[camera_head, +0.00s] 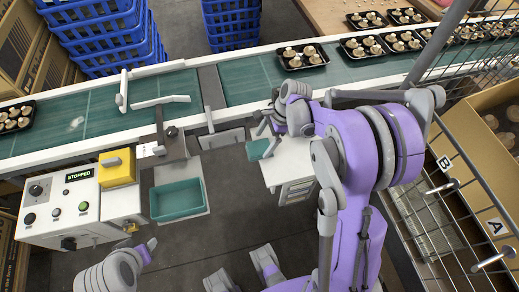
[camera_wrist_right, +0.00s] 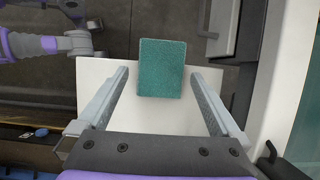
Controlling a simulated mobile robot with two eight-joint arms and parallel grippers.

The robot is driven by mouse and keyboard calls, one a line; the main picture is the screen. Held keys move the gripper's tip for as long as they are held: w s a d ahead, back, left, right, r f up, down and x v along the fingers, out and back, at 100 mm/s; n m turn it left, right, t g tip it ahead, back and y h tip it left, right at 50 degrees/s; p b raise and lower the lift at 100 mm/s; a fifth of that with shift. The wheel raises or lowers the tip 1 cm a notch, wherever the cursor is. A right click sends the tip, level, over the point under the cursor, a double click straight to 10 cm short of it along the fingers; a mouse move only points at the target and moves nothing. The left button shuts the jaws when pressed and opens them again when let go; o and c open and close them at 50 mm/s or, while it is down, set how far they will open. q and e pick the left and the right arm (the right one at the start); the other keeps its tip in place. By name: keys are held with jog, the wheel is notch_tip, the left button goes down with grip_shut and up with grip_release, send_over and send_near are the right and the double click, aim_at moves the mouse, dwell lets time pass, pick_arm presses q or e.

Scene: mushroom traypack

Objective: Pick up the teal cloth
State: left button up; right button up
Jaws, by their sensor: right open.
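The teal cloth (camera_head: 257,149) is a flat rectangle on a small white surface (camera_head: 276,176) below the conveyor in the head view. In the right wrist view the cloth (camera_wrist_right: 161,68) lies at the far side of the white top, partly past its edge. My right gripper (camera_wrist_right: 160,75) is open, with one finger on each side of the cloth and gaps between. In the head view my right gripper (camera_head: 266,132) is just above the cloth and partly hides it. I cannot make out my left gripper; only grey and purple arm parts show at the lower left.
A green conveyor (camera_head: 350,68) carries black mushroom trays (camera_head: 302,57). A wire cage (camera_head: 450,165) and cardboard box (camera_head: 490,125) are at right.

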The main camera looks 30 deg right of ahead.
aim_at(260, 147)
jog(key=shift+x, duration=1.55)
jog(key=shift+s+d, duration=0.1)
jog(key=c, duration=1.2)
